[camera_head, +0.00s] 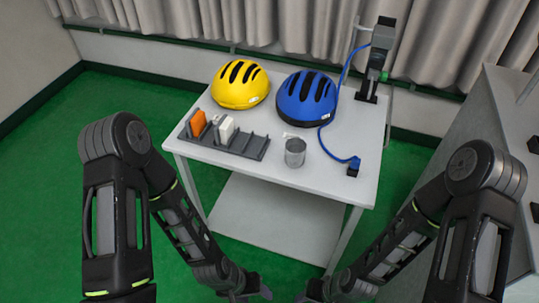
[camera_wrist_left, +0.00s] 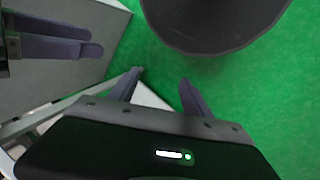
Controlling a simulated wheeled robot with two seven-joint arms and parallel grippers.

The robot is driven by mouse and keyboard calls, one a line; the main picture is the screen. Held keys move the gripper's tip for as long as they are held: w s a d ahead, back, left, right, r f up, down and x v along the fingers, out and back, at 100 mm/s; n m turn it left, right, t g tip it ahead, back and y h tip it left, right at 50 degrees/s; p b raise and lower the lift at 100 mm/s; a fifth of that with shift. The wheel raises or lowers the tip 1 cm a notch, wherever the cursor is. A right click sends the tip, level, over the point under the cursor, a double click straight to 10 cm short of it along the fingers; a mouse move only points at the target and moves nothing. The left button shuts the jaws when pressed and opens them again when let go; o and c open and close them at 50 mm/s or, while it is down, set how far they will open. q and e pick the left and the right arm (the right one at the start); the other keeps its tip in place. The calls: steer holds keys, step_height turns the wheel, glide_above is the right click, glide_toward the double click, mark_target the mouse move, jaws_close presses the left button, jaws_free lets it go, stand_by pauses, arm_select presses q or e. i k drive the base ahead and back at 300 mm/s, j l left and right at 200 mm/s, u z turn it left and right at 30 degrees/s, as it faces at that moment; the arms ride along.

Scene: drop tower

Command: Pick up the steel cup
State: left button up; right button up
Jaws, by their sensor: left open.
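The steel cup (camera_head: 295,152) is a small grey metal cylinder standing upright on the white table (camera_head: 345,185), near its front edge and right of the middle. My left gripper (camera_head: 266,291) is low at the bottom of the head view, in front of the table and well apart from the cup. In the left wrist view its two fingers (camera_wrist_left: 160,90) are spread with nothing between them. My right gripper (camera_head: 308,293) is beside it, partly cut off by the bottom edge. Its fingers also show at the left of the left wrist view (camera_wrist_left: 65,37). The cup is not in the wrist view.
A yellow helmet (camera_head: 240,85) and a blue helmet (camera_head: 306,98) stand behind the cup. A grey rack (camera_head: 250,146) with an orange and a white piece is left of it. A blue cable (camera_head: 335,157) runs close on its right to a dark device (camera_head: 377,62).

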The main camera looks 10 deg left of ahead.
mark_target(295, 148)
steer(key=k, duration=0.65)
steer(key=z, duration=1.5)
steer(key=j+z, duration=0.2)
steer(key=j, duration=1.05)
